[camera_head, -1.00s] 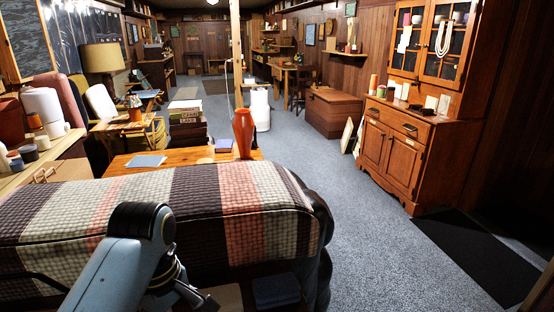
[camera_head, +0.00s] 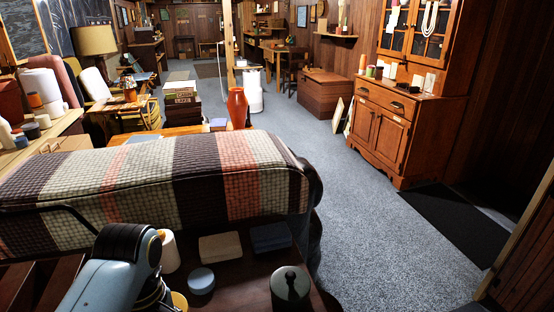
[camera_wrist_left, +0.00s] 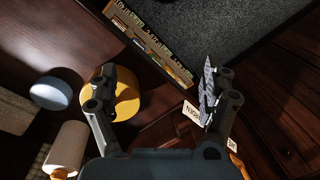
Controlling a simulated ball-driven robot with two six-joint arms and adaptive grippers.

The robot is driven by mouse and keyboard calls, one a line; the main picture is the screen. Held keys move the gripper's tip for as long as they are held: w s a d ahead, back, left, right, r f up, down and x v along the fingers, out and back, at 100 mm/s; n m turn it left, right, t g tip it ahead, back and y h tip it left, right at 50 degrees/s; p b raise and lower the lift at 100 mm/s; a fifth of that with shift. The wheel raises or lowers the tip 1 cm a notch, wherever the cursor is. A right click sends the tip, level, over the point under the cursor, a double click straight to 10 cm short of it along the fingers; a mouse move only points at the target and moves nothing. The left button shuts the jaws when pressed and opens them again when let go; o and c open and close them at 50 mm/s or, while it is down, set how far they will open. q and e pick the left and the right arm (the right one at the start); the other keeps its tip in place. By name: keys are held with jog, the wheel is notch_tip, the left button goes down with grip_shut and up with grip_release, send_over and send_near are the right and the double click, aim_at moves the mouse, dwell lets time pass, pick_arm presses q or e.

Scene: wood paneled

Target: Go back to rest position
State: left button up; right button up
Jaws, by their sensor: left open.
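My left arm (camera_head: 115,270) comes in at the lower left of the head view, over a dark table (camera_head: 235,295). Its gripper is cut off or hidden there. In the left wrist view my left gripper (camera_wrist_left: 158,70) is open, with its two fingers well apart and nothing between them. A yellow round object (camera_wrist_left: 126,98) lies below or beside the left finger; I cannot tell if they touch. My right arm and gripper are not in view.
On the dark table are a white cylinder (camera_head: 169,251), a light blue round object (camera_head: 201,280), a beige block (camera_head: 220,247), a blue block (camera_head: 270,237) and a dark lidded canister (camera_head: 290,287). A checked sofa (camera_head: 205,185) stands behind. Carpet (camera_head: 385,250) is clear to the right.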

pick_arm(q)
jog(key=s+a+f+m+b, duration=0.2)
jog(key=s+a+f+m, duration=0.1)
jog(key=s+f, duration=0.8)
jog(key=s+a+f+m+t+b, duration=0.1)
jog(key=s+a+f+m+b, duration=0.2)
jog(key=s+f, duration=0.8)
jog(key=s+a+f+m+t+b, duration=0.1)
jog(key=s+a+f+m, duration=0.4)
jog(key=s+f, duration=0.7)
notch_tip(320, 180, down, 3)
jog(key=shift+r+m+b, duration=0.1)
jog(key=shift+m+b, duration=0.6)
jog(key=shift+b, duration=0.1)
jog(key=shift+w, duration=0.1)
jog(key=shift+c, duration=0.4)
